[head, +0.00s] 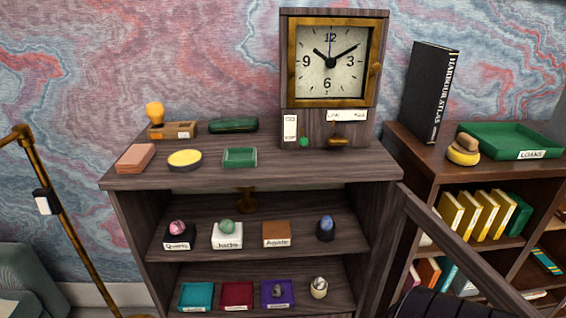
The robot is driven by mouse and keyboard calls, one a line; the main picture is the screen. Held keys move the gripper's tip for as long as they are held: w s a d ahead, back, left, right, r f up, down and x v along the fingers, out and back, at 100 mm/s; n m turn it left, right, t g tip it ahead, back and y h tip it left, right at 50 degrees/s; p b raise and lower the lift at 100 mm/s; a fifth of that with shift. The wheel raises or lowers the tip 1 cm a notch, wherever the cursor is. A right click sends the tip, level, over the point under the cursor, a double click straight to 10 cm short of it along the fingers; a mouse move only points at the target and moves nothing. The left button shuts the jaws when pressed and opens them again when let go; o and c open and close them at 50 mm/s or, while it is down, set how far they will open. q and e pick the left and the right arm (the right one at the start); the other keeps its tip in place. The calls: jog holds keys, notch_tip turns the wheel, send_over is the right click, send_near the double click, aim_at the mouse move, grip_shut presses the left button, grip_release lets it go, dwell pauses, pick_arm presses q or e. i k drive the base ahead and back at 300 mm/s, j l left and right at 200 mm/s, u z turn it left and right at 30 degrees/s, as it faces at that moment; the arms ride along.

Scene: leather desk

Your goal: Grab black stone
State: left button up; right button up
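Several stones show on the shelves of the dark wooden cabinet (240,178). A small dark, blackish stone (277,290) sits in a purple tray (288,301) on the lower shelf. A grey stone (319,283) rests on a pale stand at the lower right. Neither gripper shows in the head view.
The lower shelf also holds a teal tray (196,296) and a red tray (237,295). A brown block (276,232) is on the upper shelf. A clock (331,60) and small items stand on top. A slanted dark bar (450,240) crosses in front at right.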

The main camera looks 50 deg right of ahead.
aim_at(278, 291)
jog(key=k+j+z, duration=0.1)
jog(key=z, duration=0.4)
jog(key=k+j+z, duration=0.1)
jog(key=z, duration=0.4)
jog(key=k+j+z, duration=0.1)
jog(key=z, duration=0.4)
jog(key=k, duration=0.05)
